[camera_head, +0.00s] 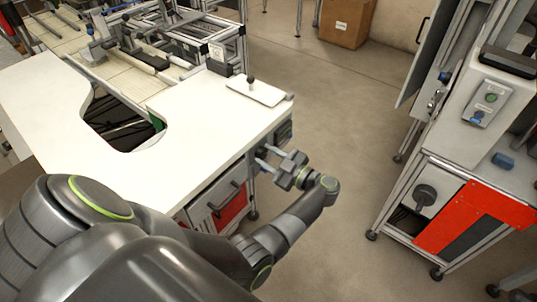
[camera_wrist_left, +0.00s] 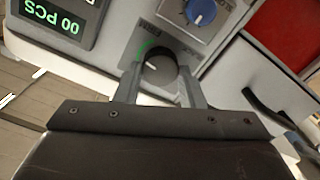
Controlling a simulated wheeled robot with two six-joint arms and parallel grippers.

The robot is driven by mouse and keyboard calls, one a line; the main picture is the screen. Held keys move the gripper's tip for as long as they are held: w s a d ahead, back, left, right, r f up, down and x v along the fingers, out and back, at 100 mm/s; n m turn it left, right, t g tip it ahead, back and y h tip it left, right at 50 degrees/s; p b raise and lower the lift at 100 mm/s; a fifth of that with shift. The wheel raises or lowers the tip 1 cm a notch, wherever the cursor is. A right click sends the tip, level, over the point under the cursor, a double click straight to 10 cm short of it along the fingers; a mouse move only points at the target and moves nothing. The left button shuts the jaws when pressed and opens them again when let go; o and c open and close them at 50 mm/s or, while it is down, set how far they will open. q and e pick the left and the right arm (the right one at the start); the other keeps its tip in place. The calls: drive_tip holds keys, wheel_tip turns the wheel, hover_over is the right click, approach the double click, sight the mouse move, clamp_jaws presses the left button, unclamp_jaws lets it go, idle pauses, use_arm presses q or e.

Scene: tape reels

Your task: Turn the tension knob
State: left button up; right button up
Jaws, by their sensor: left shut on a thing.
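A dark round knob (camera_wrist_left: 160,72) with a white pointer mark and a green arc beside it sits on a grey control panel (camera_wrist_left: 222,82) in the left wrist view. In the head view my left gripper (camera_head: 262,157) reaches the panel under the right edge of the white table, and the knob itself is hard to make out. My right gripper is not in view.
A blue knob (camera_wrist_left: 200,12) and a green-lit counter display (camera_wrist_left: 55,18) are near the dark knob. The white table (camera_head: 215,110) has a drawer unit with a red front (camera_head: 233,208) below. A machine cabinet (camera_head: 465,150) stands at the right. Open floor (camera_head: 340,110) lies between.

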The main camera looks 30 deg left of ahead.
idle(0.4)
use_arm(q)
drive_tip(key=o, duration=1)
drive_tip(key=shift+d, duration=0.15)
